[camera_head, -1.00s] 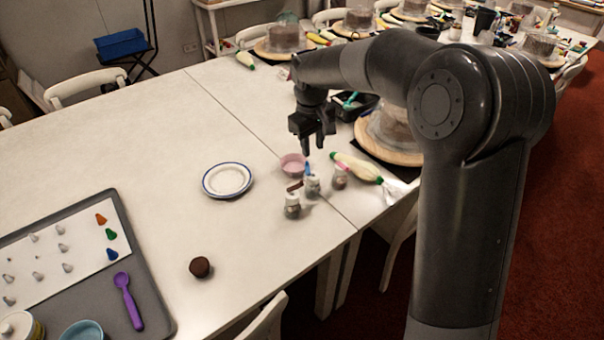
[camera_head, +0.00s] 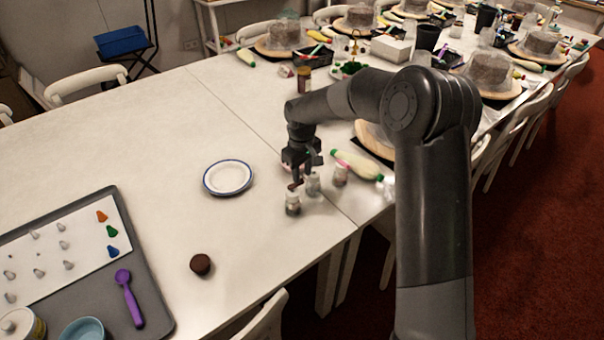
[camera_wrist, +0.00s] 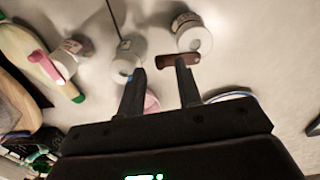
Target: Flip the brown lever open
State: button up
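The brown lever (camera_wrist: 178,61) is a short dark reddish-brown bar. In the wrist view it lies at the tip of the right finger, close to a white-topped jar (camera_wrist: 192,36). Whether the finger touches it I cannot tell. In the head view the lever (camera_head: 294,186) shows just below my fingertips, beside the front jar (camera_head: 293,203). My gripper (camera_wrist: 159,67) points down at the jars with its fingers apart and nothing visible between them. The left fingertip is near a second white-topped jar (camera_wrist: 125,66). In the head view my gripper (camera_head: 300,181) hides most of the pink bowl.
A third jar (camera_head: 340,175) and a pale bottle with a green tip (camera_head: 357,165) lie to the right. A blue-rimmed plate (camera_head: 228,178) is to the left, a brown cup-like object (camera_head: 200,265) nearer. The table between them is clear.

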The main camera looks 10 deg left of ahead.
jog(key=shift+f, duration=0.55)
grip_shut()
